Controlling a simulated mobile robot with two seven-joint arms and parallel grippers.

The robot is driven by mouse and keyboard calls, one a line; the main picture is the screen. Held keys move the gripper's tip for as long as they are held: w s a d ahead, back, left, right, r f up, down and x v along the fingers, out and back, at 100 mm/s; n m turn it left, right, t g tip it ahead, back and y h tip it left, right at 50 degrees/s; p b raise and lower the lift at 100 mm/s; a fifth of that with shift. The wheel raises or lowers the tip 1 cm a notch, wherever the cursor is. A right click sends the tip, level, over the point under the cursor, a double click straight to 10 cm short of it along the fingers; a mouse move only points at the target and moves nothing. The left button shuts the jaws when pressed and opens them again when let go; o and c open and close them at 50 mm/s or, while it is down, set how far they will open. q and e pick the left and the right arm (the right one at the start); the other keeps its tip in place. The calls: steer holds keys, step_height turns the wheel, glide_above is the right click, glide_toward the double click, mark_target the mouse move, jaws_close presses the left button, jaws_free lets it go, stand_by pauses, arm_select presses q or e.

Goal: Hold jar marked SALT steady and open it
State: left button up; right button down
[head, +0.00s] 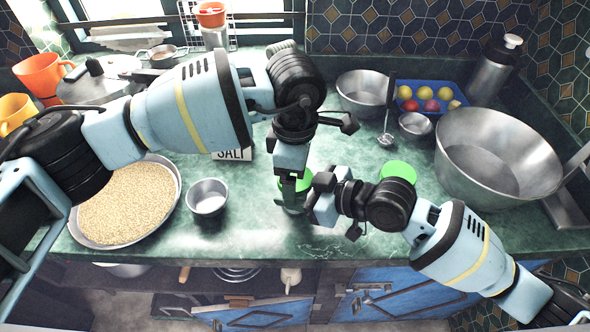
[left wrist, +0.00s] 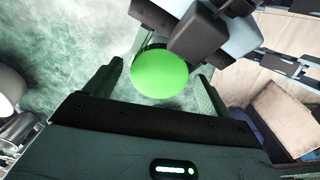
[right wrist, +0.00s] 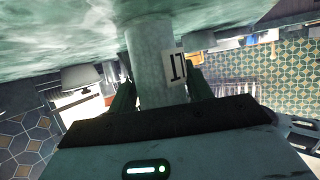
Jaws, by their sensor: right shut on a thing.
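A jar with a round green lid (head: 296,181) stands on the counter between my two grippers. My right gripper (head: 318,200) is shut on its body from the right. The right wrist view shows the pale jar body (right wrist: 152,62) between the fingers, upside down. My left gripper (head: 290,190) points down over the jar. In the left wrist view its fingers (left wrist: 160,85) are open, with the green lid (left wrist: 160,73) between them and gaps on both sides. A white card reading SALT (head: 232,154) shows behind and left of the jar, partly covered by my left arm.
A second green lid (head: 397,171) shows behind my right arm. A pan of grain (head: 130,205) and a small metal cup (head: 207,196) are on the left. A large metal bowl (head: 490,150), a ladle (head: 387,138) and a blue tray (head: 455,93) are on the right.

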arm_select(q)
steer(key=shift+r, duration=2.25)
steer(key=shift+c, duration=1.2)
step_height(320, 180, up, 2)
steer(key=m, duration=0.5)
step_height(320, 180, up, 2)
steer(key=m, duration=0.6)
steer(key=shift+f, duration=0.1)
steer(key=shift+f, duration=3.9)
